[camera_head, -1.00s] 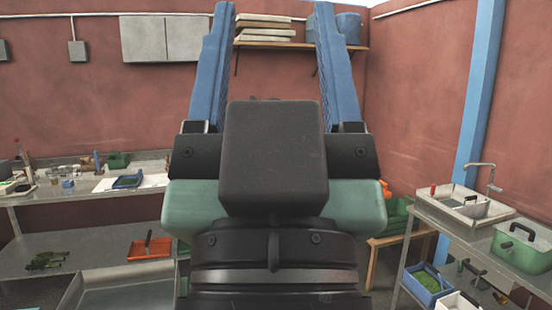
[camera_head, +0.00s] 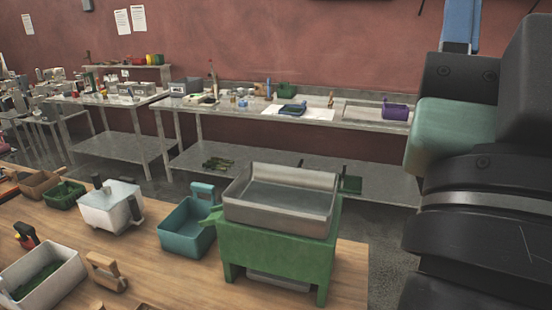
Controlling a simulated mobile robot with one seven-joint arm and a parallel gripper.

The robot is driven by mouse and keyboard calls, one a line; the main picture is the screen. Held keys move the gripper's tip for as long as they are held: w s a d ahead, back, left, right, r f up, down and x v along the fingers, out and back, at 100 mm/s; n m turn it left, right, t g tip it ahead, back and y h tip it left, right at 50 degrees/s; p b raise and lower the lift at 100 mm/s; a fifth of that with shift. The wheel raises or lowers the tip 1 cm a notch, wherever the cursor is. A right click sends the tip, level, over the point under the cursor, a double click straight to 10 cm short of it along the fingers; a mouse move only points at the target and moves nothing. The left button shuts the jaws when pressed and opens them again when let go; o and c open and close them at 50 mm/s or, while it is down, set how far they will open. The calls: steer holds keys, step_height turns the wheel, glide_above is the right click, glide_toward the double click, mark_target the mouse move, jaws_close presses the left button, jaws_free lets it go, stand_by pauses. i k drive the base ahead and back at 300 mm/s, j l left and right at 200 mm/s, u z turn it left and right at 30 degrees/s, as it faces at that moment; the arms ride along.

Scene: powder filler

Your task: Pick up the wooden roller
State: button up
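My gripper (camera_head: 461,22) stands at the right edge, cut off by the frame. Only one blue finger shows, set out to the side of the dark body; its tip and the other finger are out of view. A tan wooden piece with a handle (camera_head: 106,270) lies on the wooden table (camera_head: 150,270) at lower left, next to a white bin. It may be the wooden roller, but I cannot tell for sure. My gripper is well to its right, and nothing shows in its grip.
A green stand (camera_head: 272,255) carries a metal tray (camera_head: 282,198) on the table. A teal bin (camera_head: 186,227), a white lidded box (camera_head: 110,207) and a white bin (camera_head: 42,278) stand to its left. Metal benches (camera_head: 290,122) with tools line the back wall.

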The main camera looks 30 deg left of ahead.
mark_target(113, 281)
steer(key=k+l+u, duration=0.15)
steer(key=u, duration=1.45)
steer(key=k+u, duration=0.25)
